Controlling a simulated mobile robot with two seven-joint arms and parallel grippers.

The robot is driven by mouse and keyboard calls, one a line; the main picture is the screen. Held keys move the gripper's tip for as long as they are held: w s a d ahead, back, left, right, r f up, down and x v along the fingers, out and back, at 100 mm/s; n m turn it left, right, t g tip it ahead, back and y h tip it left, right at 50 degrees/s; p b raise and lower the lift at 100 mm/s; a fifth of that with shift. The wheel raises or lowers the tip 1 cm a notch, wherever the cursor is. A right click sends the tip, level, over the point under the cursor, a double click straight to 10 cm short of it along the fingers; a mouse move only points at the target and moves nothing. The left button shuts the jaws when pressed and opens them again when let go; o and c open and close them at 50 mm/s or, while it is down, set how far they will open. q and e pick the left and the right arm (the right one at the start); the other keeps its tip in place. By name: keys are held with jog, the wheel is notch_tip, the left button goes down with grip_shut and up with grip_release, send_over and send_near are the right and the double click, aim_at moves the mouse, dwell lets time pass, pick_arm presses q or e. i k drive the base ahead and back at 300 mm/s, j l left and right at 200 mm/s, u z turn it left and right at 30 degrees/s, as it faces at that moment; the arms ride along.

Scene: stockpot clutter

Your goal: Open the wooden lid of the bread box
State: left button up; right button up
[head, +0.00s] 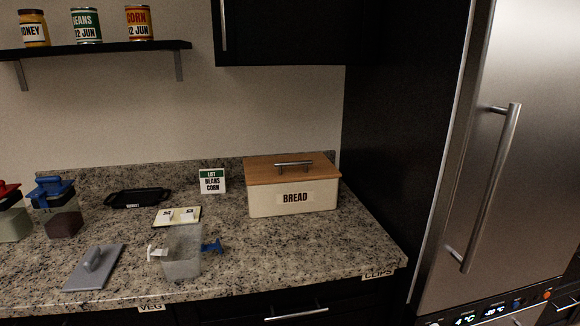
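The bread box (262,205) stands at the right end of the granite counter, against the backsplash. It has a cream body with a label reading BREAD. Its wooden lid (260,173) lies flat on top and is closed, with a metal bar handle (294,164) across it. Neither of my grippers shows in the head view.
Left of the box are a small sign (212,181), a light board (177,217), a clear container (182,255), a black dish (138,198), a grey lid (94,268) and lidded canisters (60,215). A dark cabinet (280,35) hangs above. A fridge (510,150) stands right.

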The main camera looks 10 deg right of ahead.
aim_at(259, 170)
jog(key=j+z, duration=0.35)
jog(key=i+j+z, duration=0.1)
jog(key=j+z, duration=0.3)
jog(key=l, duration=0.1)
